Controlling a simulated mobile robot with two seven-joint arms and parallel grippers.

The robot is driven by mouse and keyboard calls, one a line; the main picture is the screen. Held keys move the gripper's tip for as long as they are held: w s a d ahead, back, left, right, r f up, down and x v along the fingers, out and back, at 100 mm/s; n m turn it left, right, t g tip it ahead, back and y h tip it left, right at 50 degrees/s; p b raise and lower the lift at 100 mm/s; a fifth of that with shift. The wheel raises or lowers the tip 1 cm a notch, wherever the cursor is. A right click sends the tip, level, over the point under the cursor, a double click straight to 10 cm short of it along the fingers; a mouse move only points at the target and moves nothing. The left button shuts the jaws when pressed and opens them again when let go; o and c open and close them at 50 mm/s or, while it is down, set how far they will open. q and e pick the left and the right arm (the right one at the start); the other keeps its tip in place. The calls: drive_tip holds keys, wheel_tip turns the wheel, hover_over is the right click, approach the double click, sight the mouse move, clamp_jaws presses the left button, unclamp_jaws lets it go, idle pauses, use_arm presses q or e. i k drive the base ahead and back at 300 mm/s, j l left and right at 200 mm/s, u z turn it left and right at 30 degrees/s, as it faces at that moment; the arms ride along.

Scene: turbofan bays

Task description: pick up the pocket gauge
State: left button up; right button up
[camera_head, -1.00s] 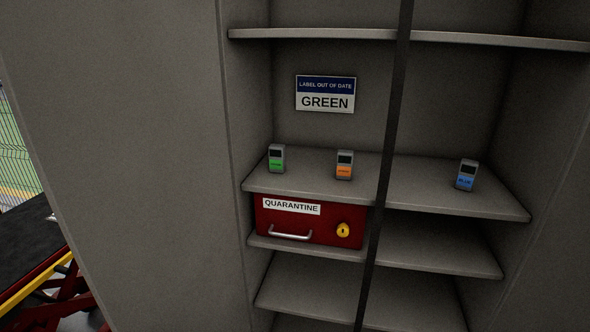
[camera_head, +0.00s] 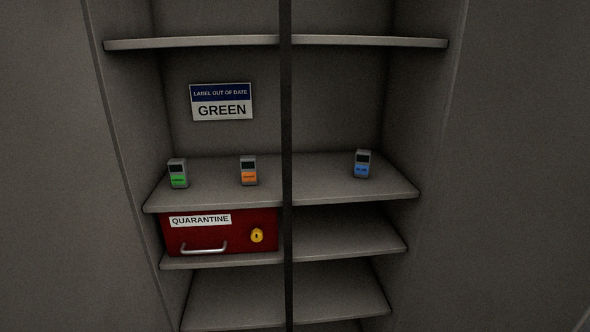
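Three small grey pocket gauges with dark screens stand upright on the middle shelf of a grey cabinet. One has a green label (camera_head: 178,174) and stands at the left. One has an orange label (camera_head: 249,171) and stands left of the dark vertical bar. One has a blue label (camera_head: 362,164) and stands right of the bar. A sign on the back wall (camera_head: 221,102) reads "LABEL OUT OF DATE" and "GREEN". Neither of my grippers is in view.
A dark vertical bar (camera_head: 287,120) runs down the front of the cabinet. Below the gauges is a red quarantine box (camera_head: 215,238) with a handle and a yellow lock. Bare shelf (camera_head: 325,178) lies between the orange and blue gauges. Grey panels flank the opening.

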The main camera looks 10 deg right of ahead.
sight(248, 163)
drive_tip(key=i+l+u, duration=0.5)
drive_tip(key=l, duration=0.25)
drive_tip(key=k+u, duration=0.1)
drive_tip(key=u, duration=0.25)
